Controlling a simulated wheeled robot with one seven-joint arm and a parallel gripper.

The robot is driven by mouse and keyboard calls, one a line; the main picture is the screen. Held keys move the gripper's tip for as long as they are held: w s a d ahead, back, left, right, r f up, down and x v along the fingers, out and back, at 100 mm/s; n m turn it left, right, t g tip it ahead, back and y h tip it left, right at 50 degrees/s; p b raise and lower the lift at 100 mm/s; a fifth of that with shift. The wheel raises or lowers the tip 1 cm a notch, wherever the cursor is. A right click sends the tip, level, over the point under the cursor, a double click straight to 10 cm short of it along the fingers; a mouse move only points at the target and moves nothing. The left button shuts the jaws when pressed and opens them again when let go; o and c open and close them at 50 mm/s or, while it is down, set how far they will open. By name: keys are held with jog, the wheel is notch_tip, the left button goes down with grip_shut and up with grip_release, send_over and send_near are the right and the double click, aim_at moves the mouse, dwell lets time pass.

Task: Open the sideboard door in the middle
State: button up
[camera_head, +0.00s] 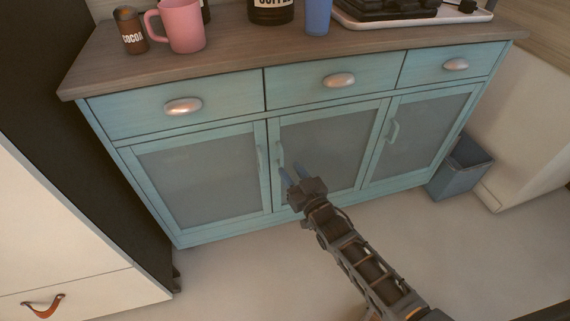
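The teal sideboard (195,131) has three frosted-panel doors below three drawers. The middle door (335,140) looks shut, flush with its neighbours. Its upright teal handle (280,154) is on the left side of its frame. My gripper (292,174) reaches up from the lower right, in front of the lower left part of the middle door.
The left door handle (261,160) is close beside the middle one. The right door (420,135) is also shut. A grey bin (461,168) stands at the right end. A pink mug (182,25) and jars stand on top. The pale floor (235,275) in front is clear.

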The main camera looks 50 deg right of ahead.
jog(key=x, duration=0.4)
jog(key=shift+w, duration=0.25)
grip_shut()
dwell(0.5)
